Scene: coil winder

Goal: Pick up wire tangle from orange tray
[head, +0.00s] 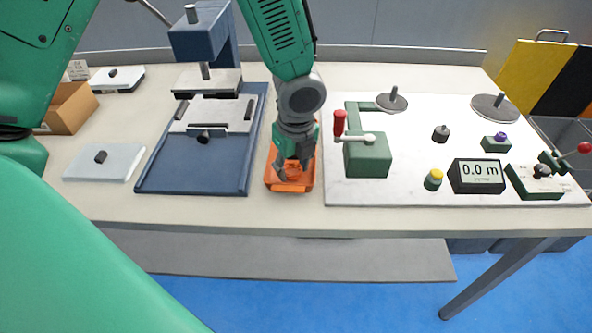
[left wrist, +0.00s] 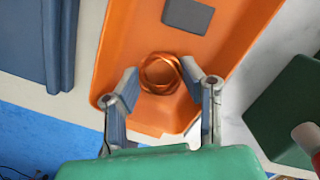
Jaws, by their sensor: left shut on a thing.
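The orange tray (head: 311,182) lies on the table between the blue press base and the white board. It also fills the middle of the left wrist view (left wrist: 128,50). The wire tangle, a small copper-coloured ring of wire (left wrist: 160,73), is near one end of the tray; in the head view (head: 293,171) it is partly hidden by my gripper. My left gripper (head: 292,168) reaches down into the tray. In the left wrist view its two fingertips (left wrist: 160,78) stand on either side of the tangle, shut on it. My right gripper is not in view.
A grey block (left wrist: 187,15) shows in the tray beyond the tangle. A blue press (head: 205,120) stands left of the tray. A green winder with a red handle (head: 367,155) stands close on the right. A meter (head: 478,176) and several small parts are on the white board.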

